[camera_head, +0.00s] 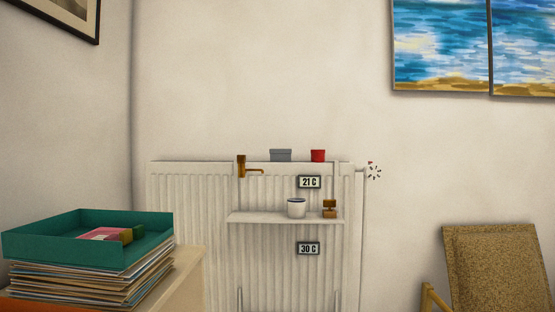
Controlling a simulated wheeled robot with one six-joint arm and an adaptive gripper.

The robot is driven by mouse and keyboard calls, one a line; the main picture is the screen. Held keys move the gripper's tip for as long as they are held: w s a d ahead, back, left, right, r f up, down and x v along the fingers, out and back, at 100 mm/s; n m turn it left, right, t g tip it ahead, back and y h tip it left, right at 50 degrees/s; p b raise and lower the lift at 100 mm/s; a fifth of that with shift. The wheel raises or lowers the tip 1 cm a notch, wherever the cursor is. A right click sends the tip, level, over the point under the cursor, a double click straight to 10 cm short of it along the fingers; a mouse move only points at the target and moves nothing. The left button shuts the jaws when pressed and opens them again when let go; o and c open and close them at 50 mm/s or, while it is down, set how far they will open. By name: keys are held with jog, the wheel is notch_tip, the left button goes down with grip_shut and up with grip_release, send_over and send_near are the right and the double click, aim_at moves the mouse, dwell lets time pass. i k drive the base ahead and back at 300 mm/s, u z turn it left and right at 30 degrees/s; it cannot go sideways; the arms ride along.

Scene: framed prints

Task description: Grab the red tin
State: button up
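The red tin (318,156) is small and stands upright on top of the white radiator (170,198), towards its right side. A grey box (281,155) stands just left of it, with a small gap between them. My gripper is not in this view.
A wooden tap-like thing (242,166) is at the radiator's top, further left. A shelf (260,217) on its front bears a white pot (296,208) and a small brown object (329,208). A teal tray (90,254) tops a paper stack at left; a chair (500,265) stands at right.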

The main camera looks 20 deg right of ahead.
aim_at(317, 155)
jog(key=u, duration=0.35)
jog(key=k, duration=0.25)
jog(key=z, duration=1)
jog(key=i, duration=1.3)
jog(key=u, duration=0.4)
